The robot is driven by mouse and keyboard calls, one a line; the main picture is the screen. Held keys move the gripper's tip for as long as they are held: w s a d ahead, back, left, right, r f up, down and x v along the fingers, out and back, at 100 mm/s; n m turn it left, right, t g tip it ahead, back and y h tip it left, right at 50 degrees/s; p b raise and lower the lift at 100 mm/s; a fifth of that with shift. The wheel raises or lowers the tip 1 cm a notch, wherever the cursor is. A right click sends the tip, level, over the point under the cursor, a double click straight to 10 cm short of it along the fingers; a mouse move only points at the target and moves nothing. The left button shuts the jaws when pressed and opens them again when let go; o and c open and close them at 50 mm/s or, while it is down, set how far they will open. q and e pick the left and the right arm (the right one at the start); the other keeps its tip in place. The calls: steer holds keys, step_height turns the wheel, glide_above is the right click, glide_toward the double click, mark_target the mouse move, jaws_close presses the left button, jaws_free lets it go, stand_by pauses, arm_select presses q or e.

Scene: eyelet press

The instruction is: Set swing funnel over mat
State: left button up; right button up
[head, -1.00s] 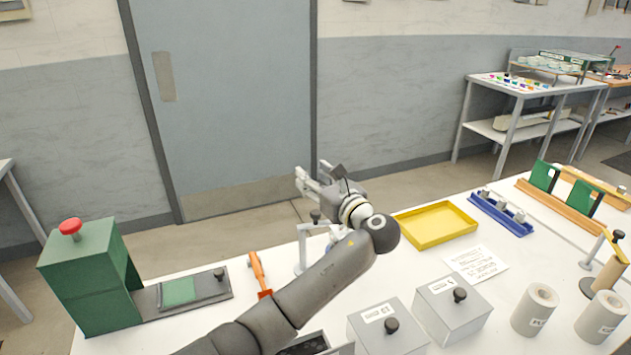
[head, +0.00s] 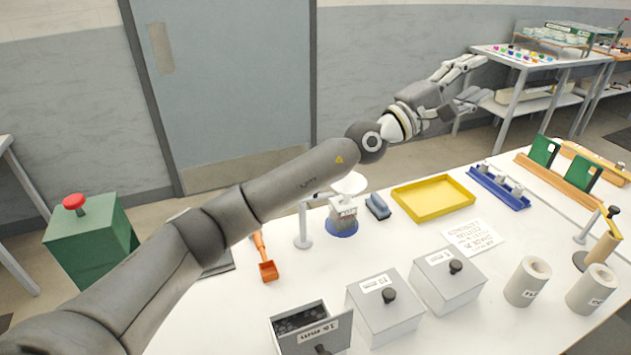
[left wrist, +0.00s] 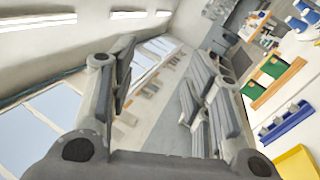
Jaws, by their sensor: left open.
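A white funnel-like bowl (head: 351,184) is held on an arm from a white post stand (head: 302,228) near the back edge of the table. A round blue mat (head: 341,231) lies just in front of and below it, with a small grey-white item (head: 343,212) on it. From this angle I cannot tell whether the bowl is centred over the mat. My right gripper is not in view.
A yellow tray (head: 433,198), a blue rack (head: 498,187) and a small blue-grey block (head: 377,206) stand along the back. An orange scoop (head: 267,270), grey lidded boxes (head: 384,312) and an open drawer box (head: 309,330) are nearer.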

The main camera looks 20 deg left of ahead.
arm_select(q)
steer(key=s+a+f+m+g+y, duration=0.1)
steer(key=a+f+m+g+y, duration=0.25)
steer(key=f, duration=0.35)
steer(key=s+a+f+m+g+y, duration=0.2)
steer(key=f+m+g+y, duration=0.25)
steer(key=f, duration=0.35)
steer(key=s+a+f+n+g+y+p, duration=0.15)
steer(key=a+y, duration=0.35)
steer(key=a, duration=0.5)
steer(key=s+a+f+g+y, duration=0.1)
steer(key=s+a+g+y, duration=0.3)
steer(key=a, duration=0.7)
steer(key=w+f+p, duration=0.1)
steer(key=f, duration=0.2)
steer(key=w+a+f+t+p, duration=0.1)
steer(key=w+f, duration=0.1)
steer(key=f, duration=0.2)
steer(key=w+f+t+p, duration=0.1)
steer(key=w+f, duration=0.1)
steer(key=f, duration=0.1)
steer(key=shift+w+a+f+y, duration=0.15)
steer(key=shift+a+y, duration=0.05)
steer(key=shift+y, duration=0.2)
jaws_close()
